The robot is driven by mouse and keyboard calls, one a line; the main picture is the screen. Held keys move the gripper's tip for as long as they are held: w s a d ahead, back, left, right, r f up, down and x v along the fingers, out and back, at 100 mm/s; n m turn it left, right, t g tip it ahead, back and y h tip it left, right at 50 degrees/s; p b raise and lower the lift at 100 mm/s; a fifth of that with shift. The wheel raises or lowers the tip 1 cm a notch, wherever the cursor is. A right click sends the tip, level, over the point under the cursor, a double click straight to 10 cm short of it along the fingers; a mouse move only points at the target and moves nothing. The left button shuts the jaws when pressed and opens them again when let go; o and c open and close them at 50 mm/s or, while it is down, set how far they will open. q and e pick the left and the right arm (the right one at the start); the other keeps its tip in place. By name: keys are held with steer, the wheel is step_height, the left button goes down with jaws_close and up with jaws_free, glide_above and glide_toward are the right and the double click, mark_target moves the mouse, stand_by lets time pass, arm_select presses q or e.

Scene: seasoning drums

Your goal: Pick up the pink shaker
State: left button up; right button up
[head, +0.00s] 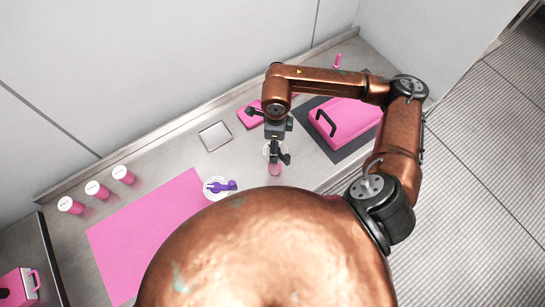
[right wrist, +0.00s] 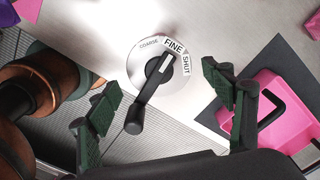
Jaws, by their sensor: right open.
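The pink shaker (head: 275,169) stands on the grey counter, partly hidden below my right gripper (head: 276,152) in the head view. In the right wrist view its round lid (right wrist: 140,66) faces the camera, marked COARSE, FINE and SHUT, with a black lever (right wrist: 150,92) across it. The lever's long end points toward the lower left. My right gripper (right wrist: 163,90) is open, with one dark green finger on each side of the lid's lower part. It holds nothing. My left gripper is not in view.
Three white-lidded pink shakers (head: 97,188) stand at the left. A pink mat (head: 140,235) lies near a white round item with a purple part (head: 218,187). A square plate (head: 214,136) lies behind. A pink box with a black handle (head: 345,118) sits on a dark mat at the right.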

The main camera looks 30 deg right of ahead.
step_height(320, 180, down, 6)
steer(key=shift+f+p, duration=0.1)
steer(key=shift+p, duration=0.85)
steer(key=shift+f, duration=0.5)
steer(key=shift+c, duration=0.7)
steer(key=c, duration=1.7)
